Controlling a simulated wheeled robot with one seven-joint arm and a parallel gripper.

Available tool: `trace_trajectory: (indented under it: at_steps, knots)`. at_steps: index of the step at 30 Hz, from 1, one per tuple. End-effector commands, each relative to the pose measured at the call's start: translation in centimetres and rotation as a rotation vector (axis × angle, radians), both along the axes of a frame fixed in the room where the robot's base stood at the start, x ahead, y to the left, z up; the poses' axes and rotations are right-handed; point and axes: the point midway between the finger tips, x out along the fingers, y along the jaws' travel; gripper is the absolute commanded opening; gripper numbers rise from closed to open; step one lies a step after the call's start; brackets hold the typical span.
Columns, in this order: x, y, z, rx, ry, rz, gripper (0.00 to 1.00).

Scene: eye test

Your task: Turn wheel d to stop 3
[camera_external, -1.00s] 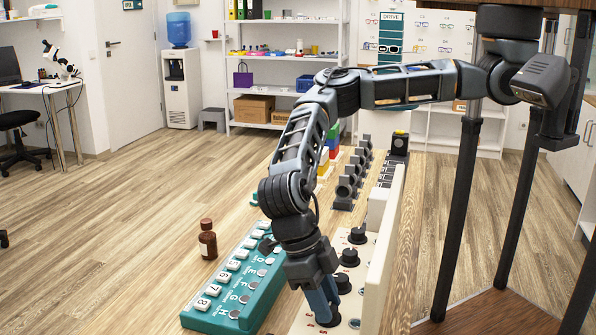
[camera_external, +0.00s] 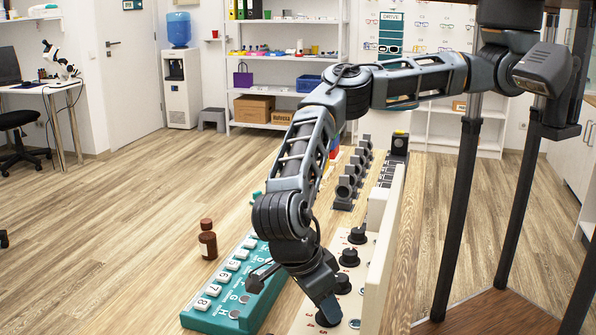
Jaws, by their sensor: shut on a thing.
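A pale panel (camera_external: 305,322) on the table carries a row of black wheels, with small red marks beside them. The far wheel (camera_external: 357,235), a second wheel (camera_external: 349,257) and a third wheel (camera_external: 343,284) stand free of my gripper. My gripper (camera_external: 328,308) points down at the panel's near end and is shut on the nearest black wheel (camera_external: 325,320), which is partly hidden by the fingers. The wheel letters and stop numbers are too small to read, so I cannot tell which stop this wheel points to.
A teal box (camera_external: 215,317) with white numbered keys and lettered round buttons lies left of the panel. A brown bottle (camera_external: 207,245) stands beyond it. A raised cream board (camera_external: 386,262) runs along the panel's right side. Dark holders (camera_external: 346,187) stand farther back.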

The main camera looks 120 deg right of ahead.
Motion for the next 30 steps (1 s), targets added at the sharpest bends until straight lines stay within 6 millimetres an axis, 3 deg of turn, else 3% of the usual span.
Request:
trace_trajectory:
  at_steps: [15, 30]
  knots:
    - [0.06, 0.45, 0.19, 0.000, -0.004, 0.464, 0.05]
    - [0.02, 0.56, 0.17, 0.000, -0.005, 0.681, 0.05]
